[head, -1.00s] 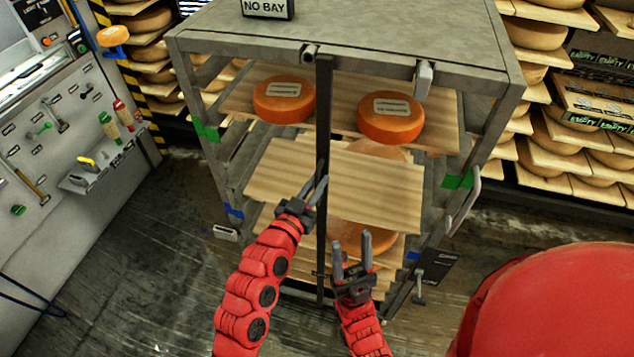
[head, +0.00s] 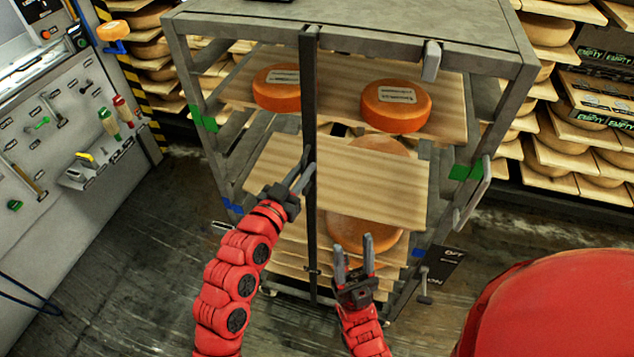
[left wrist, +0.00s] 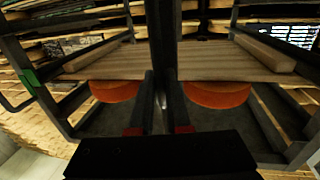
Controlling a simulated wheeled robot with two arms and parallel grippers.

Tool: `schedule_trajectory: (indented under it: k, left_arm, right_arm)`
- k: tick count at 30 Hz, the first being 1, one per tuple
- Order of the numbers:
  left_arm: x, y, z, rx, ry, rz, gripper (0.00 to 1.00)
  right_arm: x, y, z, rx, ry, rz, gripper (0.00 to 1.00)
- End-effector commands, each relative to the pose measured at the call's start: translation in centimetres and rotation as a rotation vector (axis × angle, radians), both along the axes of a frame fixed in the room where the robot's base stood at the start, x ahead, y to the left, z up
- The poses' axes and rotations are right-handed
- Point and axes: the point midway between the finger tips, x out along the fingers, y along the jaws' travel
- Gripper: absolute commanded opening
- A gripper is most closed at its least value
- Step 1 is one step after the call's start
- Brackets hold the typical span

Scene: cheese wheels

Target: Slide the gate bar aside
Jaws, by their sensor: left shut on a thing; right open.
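The gate bar (head: 309,110) is a dark upright bar across the open front of the grey rack (head: 480,62), left of its middle. Its top end is at the rack's top front edge. My left gripper (head: 303,176) is shut on the bar at about mid-height. In the left wrist view the bar (left wrist: 163,45) stands between my two fingers. My right gripper (head: 355,256) is open and empty, low before the rack and right of the bar.
Two orange cheese wheels (head: 396,105) (head: 278,90) lie on the upper board, behind the bar. A wooden board (head: 375,185) juts forward at mid-height. A tool panel (head: 70,150) stands at left; shelves of cheese (head: 560,130) stand at right.

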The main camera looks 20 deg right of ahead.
Motion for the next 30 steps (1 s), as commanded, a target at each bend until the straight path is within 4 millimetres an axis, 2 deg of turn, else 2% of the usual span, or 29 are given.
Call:
schedule_trajectory:
  k: [1,3,9,15,21,25,30]
  left_arm:
    - [0.8,1.2,-1.3,0.0,-0.01,0.009,0.0]
    - [1.8,2.7,-1.3,-0.002,-0.012,0.009,0.0]
    - [5.0,7.4,-1.4,0.0,-0.01,0.01,0.0]
    - [8.1,12.2,-1.2,-0.001,-0.008,0.008,0.0]
    - [10.8,16.1,-0.9,0.001,-0.004,0.005,0.0]
    - [12.0,17.9,-0.6,0.001,-0.003,0.003,0.0]
    - [13.0,19.3,-0.3,0.002,-0.001,0.003,0.0]
  right_arm:
    - [0.0,0.0,-2.9,0.0,0.0,0.0,0.5]
    - [0.0,0.0,-5.2,0.0,0.0,0.0,0.5]
    - [0.0,0.0,-11.5,0.0,0.0,0.0,0.5]
    - [0.0,0.0,-16.8,0.0,0.0,0.0,0.5]
    - [0.0,0.0,-20.7,0.0,0.0,0.0,0.5]
    - [0.0,0.0,-22.3,0.0,0.0,0.0,0.5]
    - [0.0,0.0,-23.4,0.0,0.0,0.0,0.5]
